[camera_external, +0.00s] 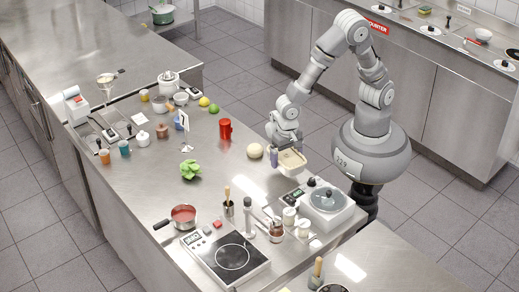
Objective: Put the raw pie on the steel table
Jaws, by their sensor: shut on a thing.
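The raw pie (292,161) appears as a pale, cream-coloured filling in a light rectangular dish. It is at the right edge of the steel table (150,195), slightly tilted in the picture. My gripper (283,151) is at the dish's upper left side, shut on it, with the arm reaching down from above right. Its fingertips are small and partly hidden. I cannot tell whether the dish touches the table or hangs just above it.
A round pale ball (255,151) is close left of my gripper. The middle of the table has bare room.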

